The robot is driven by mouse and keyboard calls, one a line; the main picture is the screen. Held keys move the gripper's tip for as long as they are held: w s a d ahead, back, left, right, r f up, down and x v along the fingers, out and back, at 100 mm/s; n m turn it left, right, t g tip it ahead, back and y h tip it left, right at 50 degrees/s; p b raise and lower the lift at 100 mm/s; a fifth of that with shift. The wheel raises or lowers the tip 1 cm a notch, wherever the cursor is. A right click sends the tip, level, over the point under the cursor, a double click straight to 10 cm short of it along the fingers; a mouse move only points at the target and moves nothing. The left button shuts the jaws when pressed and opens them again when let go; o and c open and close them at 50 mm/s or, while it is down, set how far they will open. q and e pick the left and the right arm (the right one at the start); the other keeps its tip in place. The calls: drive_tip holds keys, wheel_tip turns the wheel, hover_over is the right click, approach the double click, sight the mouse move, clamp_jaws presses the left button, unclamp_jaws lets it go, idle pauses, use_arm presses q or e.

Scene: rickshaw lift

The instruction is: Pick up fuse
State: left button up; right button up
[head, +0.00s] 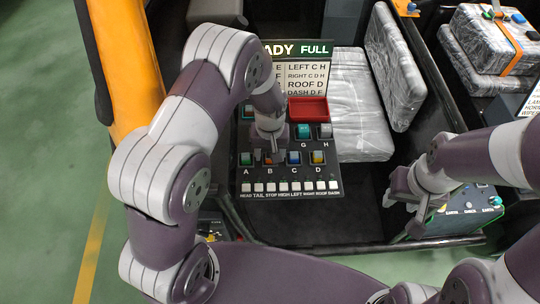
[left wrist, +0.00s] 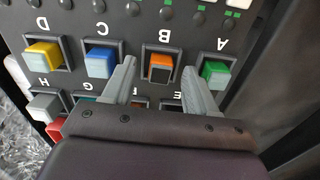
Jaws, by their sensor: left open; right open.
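The fuses look like small coloured blocks in square sockets on a dark panel (head: 262,183). In the left wrist view, an orange fuse (left wrist: 160,68) sits in socket B, between a green fuse (left wrist: 215,73) at A and a blue fuse (left wrist: 101,63) at C. A yellow fuse (left wrist: 42,55) is at D and a grey one (left wrist: 44,105) at H. My left gripper (left wrist: 159,72) is open, its fingertips on either side of the orange fuse; contact cannot be told. My right gripper (head: 399,212) is open and empty, right of the panel. My left gripper partly hides the upper sockets.
A red tray (head: 308,109) lies at the panel's upper right, below a sign board (head: 308,76). A wrapped seat (head: 358,120) is to its right. A box with green knobs (head: 468,209) is near my right gripper. An orange post (head: 125,60) stands at the left.

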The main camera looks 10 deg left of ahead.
use_arm(q)
clamp_jaws()
drive_tip(key=shift+r, duration=0.15)
